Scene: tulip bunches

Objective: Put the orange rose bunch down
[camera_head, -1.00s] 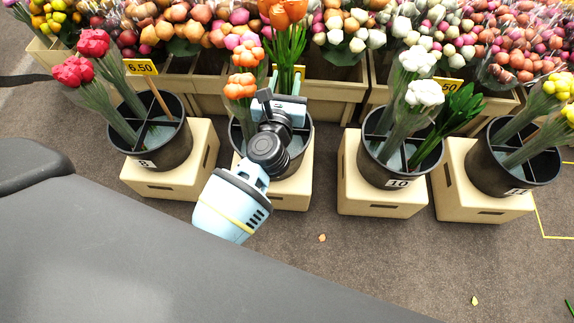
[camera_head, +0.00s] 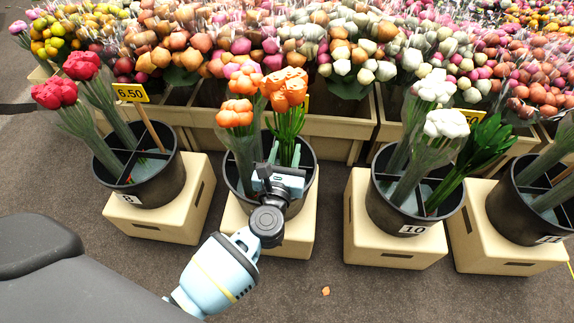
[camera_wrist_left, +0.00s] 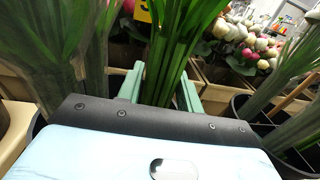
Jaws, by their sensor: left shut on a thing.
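The orange rose bunch (camera_head: 284,90) stands upright with green stems, held by my left gripper (camera_head: 276,158) over the middle black bucket (camera_head: 303,177). In the left wrist view its stems (camera_wrist_left: 172,58) pass between the two green fingers of the left gripper (camera_wrist_left: 160,82). The stem ends are hidden behind my gripper, so I cannot tell whether they touch the bucket floor. A lighter orange bunch (camera_head: 236,114) in a clear sleeve stands in the same bucket, just left of the held one. My right gripper is not in view.
Wooden bins of flowers (camera_head: 340,127) line the back.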

